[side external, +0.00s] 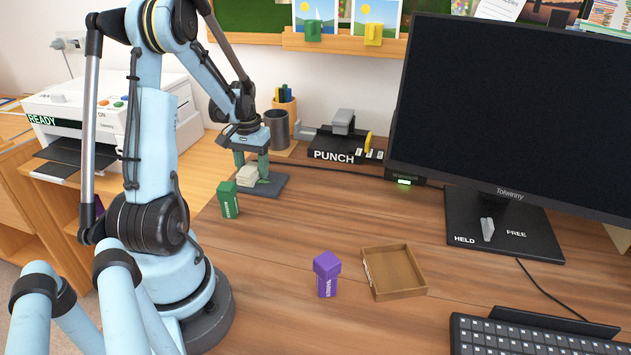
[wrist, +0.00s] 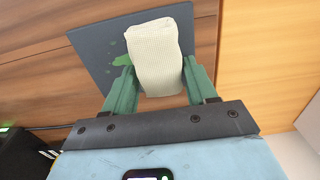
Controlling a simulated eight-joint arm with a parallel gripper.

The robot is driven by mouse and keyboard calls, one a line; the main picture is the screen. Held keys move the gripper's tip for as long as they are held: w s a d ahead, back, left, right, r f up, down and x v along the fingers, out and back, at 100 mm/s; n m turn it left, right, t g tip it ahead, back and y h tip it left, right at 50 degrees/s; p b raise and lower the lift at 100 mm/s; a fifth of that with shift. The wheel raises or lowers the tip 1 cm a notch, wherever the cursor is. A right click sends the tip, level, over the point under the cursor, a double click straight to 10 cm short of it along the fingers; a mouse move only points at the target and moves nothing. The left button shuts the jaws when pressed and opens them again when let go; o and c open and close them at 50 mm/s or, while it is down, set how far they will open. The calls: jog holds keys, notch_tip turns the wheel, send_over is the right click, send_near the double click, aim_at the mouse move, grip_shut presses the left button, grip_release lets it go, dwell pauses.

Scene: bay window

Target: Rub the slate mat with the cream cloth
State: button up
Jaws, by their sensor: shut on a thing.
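The cream cloth (wrist: 155,60) is bunched into a block between the green fingers of my gripper (wrist: 160,85), which is shut on it. In the side external view, my gripper (side external: 252,160) points down at the slate mat (side external: 270,187), with the cloth (side external: 247,176) at the mat's left part. The cloth appears to be on or just above the mat; I cannot tell if it touches. In the wrist view, a green smear shows on the mat (wrist: 97,42) to the left of the cloth. The cloth hides part of the mat.
A green box (side external: 229,200) stands close to the left of the mat. A purple box (side external: 326,275) and a wooden tray (side external: 395,272) sit nearer the front. A dark cup (side external: 277,130) and a hole punch (side external: 342,140) stand behind. The desk middle is clear.

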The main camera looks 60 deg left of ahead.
aim_at(251, 165)
jog(key=shift+r, duration=4.1)
jog(key=w+d+r+m, duration=0.3)
jog(key=d, duration=0.7)
jog(key=w+d+r+m, duration=0.3)
jog(key=d, duration=0.8)
jog(key=w+d+r+m, duration=0.2)
jog(key=w+d+m, duration=0.1)
jog(key=d, duration=0.8)
jog(key=shift+w+r, duration=0.3)
jog(key=shift+r, duration=0.1)
